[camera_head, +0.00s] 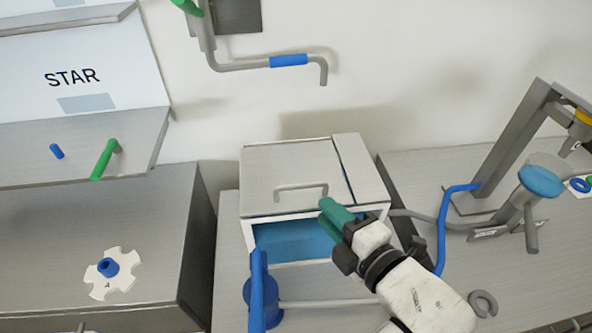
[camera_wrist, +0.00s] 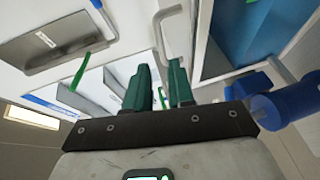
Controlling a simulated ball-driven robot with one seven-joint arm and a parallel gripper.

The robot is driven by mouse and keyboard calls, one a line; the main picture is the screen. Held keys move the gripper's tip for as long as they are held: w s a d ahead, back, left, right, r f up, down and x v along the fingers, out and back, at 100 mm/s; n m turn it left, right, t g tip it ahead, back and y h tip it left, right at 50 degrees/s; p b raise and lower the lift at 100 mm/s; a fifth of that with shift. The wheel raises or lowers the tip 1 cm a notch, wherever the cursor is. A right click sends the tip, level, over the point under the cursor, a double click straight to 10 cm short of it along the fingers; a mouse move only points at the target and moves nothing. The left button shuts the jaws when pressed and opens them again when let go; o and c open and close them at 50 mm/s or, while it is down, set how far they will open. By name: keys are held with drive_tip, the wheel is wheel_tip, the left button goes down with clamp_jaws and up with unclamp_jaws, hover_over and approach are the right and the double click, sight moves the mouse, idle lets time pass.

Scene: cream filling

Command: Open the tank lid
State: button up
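The tank (camera_head: 250,232) is a box with a white frame, a blue front and a grey top. Its lid (camera_head: 265,160) lies flat and shut, with a grey bent handle (camera_head: 300,188) on it. My gripper (camera_head: 335,212) has green fingers and is by the right end of the handle, near the lid's front edge. In the wrist view the fingers (camera_wrist: 160,90) are apart with a gap between them. The handle (camera_wrist: 170,14) rises just beyond the fingertips there, one end in line with the gap; I cannot tell whether they touch it.
A blue lever (camera_head: 258,285) stands before the tank at left. A bent pipe with a blue grip (camera_head: 288,60) hangs on the wall above. A stand with a blue-topped valve (camera_head: 540,181) is at right, and a grey cabinet (camera_head: 70,240) at left.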

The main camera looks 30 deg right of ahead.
sight(303, 188)
drive_tip(key=w, duration=0.3)
drive_tip(key=w+f+p, duration=0.1)
drive_tip(key=w, duration=0.2)
drive_tip(key=w+f, duration=0.1)
drive_tip(key=w, duration=0.3)
drive_tip(key=shift+a+p, duration=0.4)
clamp_jaws()
